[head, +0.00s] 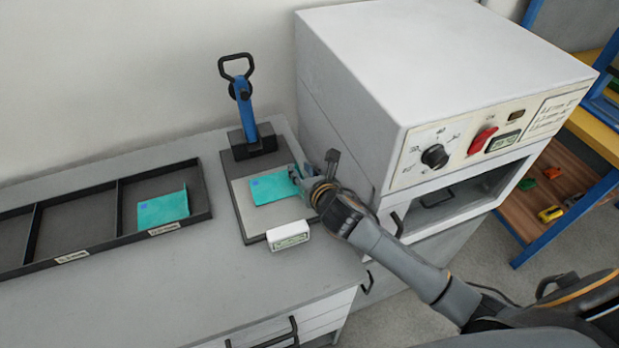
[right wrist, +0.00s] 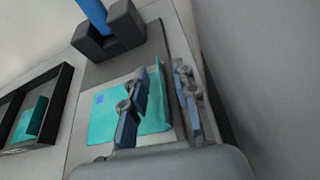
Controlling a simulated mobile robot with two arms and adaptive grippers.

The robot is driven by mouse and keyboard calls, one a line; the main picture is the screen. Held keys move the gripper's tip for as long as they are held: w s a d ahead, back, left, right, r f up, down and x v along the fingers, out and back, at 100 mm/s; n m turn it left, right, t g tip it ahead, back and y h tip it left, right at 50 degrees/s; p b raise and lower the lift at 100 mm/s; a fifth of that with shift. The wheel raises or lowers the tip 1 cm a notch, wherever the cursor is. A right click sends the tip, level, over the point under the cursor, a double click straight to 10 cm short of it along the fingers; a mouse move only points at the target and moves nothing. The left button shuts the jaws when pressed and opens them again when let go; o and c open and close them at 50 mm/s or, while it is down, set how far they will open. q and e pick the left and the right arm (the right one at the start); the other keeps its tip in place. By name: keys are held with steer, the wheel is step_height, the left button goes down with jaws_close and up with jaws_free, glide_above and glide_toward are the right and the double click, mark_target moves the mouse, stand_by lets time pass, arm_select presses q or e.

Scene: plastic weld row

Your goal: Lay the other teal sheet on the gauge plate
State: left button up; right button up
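One teal sheet (head: 270,188), with a blue mark at a corner, lies on the pale gauge plate (head: 262,218). It also shows in the right wrist view (right wrist: 105,122), where its raised edge stands between my fingers. My right gripper (head: 298,180) is at the sheet's right edge. Its fingers (right wrist: 160,108) are apart, one on each side of the raised edge, with gaps visible. Another teal sheet (head: 163,209) lies in the right compartment of the dark tray (head: 117,236); part of it shows in the right wrist view (right wrist: 30,120). My left gripper is not in view.
A blue-handled lever (head: 243,105) on a dark block stands behind the gauge plate. A small white display box (head: 288,236) sits at its front edge. A large white machine (head: 440,90) with a dial stands close on the right. The counter in front is clear.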

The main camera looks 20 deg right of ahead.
steer(key=v, duration=1.1)
steer(key=shift+s+r, duration=0.15)
steer(key=shift+s, duration=0.15)
